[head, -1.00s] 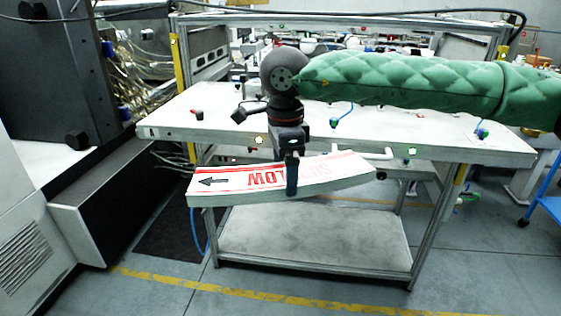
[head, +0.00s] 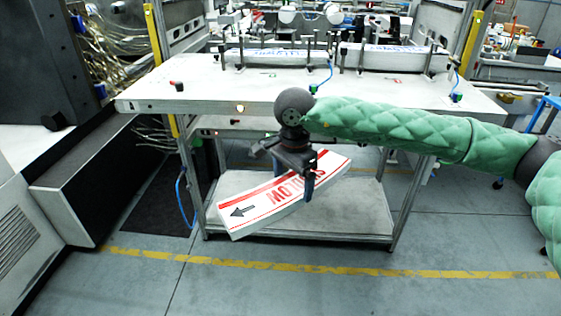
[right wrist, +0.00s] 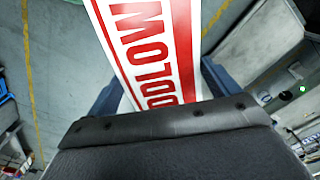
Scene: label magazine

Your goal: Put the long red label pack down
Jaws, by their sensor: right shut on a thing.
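The long red label pack (head: 262,203) is a white slab with red stripes, red lettering and a black arrow. My right gripper (head: 308,184) is shut on it near its right part and holds it in the air, in front of the workbench and above the lower shelf in the picture. The pack slants, its arrow end lower left. In the right wrist view the pack (right wrist: 150,45) runs up between the blue fingers, its near end hidden by the gripper body. My left gripper is not in view.
The workbench top (head: 200,92) has a wide clear front area. Label stacks lie between posts at its back, left (head: 275,58) and right (head: 395,58). The lower shelf (head: 340,215) looks bare. A dark machine (head: 95,170) stands at the left.

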